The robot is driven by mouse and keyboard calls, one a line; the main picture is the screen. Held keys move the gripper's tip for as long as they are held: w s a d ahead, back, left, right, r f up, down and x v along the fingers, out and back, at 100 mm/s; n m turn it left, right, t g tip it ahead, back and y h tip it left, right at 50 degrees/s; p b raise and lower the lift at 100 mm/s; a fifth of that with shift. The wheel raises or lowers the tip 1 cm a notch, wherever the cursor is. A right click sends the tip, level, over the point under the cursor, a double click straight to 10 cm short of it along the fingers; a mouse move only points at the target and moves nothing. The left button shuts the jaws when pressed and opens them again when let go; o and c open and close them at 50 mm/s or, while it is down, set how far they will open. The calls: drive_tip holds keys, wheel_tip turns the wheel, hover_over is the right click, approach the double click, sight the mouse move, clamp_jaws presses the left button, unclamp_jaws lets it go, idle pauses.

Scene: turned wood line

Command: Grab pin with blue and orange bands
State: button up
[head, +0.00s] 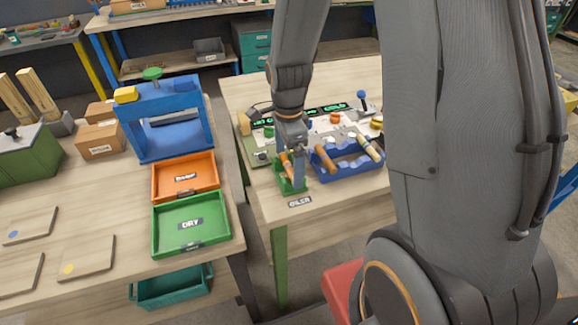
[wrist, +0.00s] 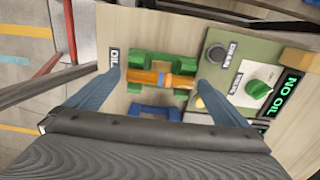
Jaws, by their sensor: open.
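The pin (wrist: 145,77) is an orange-brown wooden piece with a blue band around its middle and orange beside it. It lies across a green holder (wrist: 188,66), with a green block at each end. In the head view the pin (head: 285,163) shows partly behind my gripper, in the green holder (head: 290,186). My gripper (head: 298,170) is over the holder. In the wrist view my gripper (wrist: 160,70) is open, with one finger beyond each end of the pin. I see no contact between fingers and pin.
A blue rack (head: 345,170) holding a brown pin (head: 325,158) and a paler pin (head: 368,147) stands just right of the holder. A control panel (wrist: 240,75) with knobs lies close to one finger. Orange (head: 214,187) and green (head: 228,238) trays are on the left table.

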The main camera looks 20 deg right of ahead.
drive_tip(key=c, duration=0.9)
drive_tip(key=shift+r, duration=0.15)
